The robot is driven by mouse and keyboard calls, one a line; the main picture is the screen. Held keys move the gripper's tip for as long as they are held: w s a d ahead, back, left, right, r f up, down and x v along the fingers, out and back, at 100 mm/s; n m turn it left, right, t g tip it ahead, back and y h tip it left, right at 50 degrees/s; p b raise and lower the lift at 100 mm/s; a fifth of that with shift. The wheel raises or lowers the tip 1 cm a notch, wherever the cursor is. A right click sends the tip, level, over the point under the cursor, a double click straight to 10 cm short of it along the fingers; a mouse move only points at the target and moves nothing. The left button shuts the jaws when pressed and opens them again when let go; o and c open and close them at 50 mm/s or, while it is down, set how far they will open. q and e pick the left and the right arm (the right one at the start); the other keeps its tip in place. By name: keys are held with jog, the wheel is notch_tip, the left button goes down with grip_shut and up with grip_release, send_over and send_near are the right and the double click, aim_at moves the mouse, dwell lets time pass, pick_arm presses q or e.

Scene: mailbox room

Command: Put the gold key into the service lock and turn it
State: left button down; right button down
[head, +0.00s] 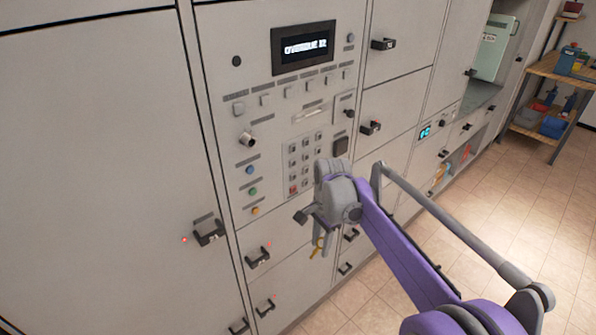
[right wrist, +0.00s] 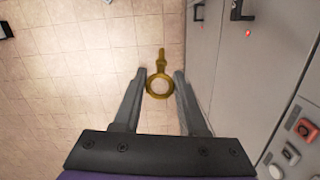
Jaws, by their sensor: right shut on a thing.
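The gold key (head: 317,248) hangs below my right gripper (head: 321,232) in the head view, in front of the lower lockers. In the right wrist view the key's round ring head (right wrist: 160,84) sits between the two fingertips of the right gripper (right wrist: 160,80), its shaft pointing away from the gripper. The right gripper is shut on the key. A round silver cylinder (head: 247,139) sticks out of the control panel, left of the keypad. I cannot tell for sure whether it is the service lock. The key is apart from the panel. My left gripper is not in view.
The control panel has a dark display (head: 303,46), a keypad (head: 306,162) and coloured buttons (head: 252,191). Locker handles (head: 208,232) stick out around it, some beside red lights. A wooden shelf (head: 555,70) stands at the far right. The tiled floor (head: 465,215) is clear.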

jog(key=s+a+r+m+t+y, duration=0.1)
jog(key=a+r+m+t+y, duration=0.15)
jog(key=r+m, duration=0.45)
jog(key=s+a+r+m+t+y+p, duration=0.15)
jog(key=r+m+t, duration=0.25)
jog(key=r, duration=0.6)
jog(key=s+a+r+m+t+y, duration=0.1)
jog(key=a+r+m+t+y, duration=0.15)
jog(key=r+m, duration=0.45)
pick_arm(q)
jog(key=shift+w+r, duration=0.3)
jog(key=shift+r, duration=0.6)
pick_arm(e)
jog(key=w+a+r+n, duration=0.1)
jog(key=w+a, duration=0.4)
jog(key=w, duration=0.3)
jog(key=shift+a+r+n+t, duration=0.3)
jog(key=shift+a+r, duration=0.05)
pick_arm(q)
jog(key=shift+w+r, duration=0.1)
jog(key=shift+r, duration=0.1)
pick_arm(e)
jog(key=shift+w+a+h, duration=0.25)
jog(key=shift+w+a, duration=0.5)
jog(key=shift+w, duration=0.3)
dwell(0.6)
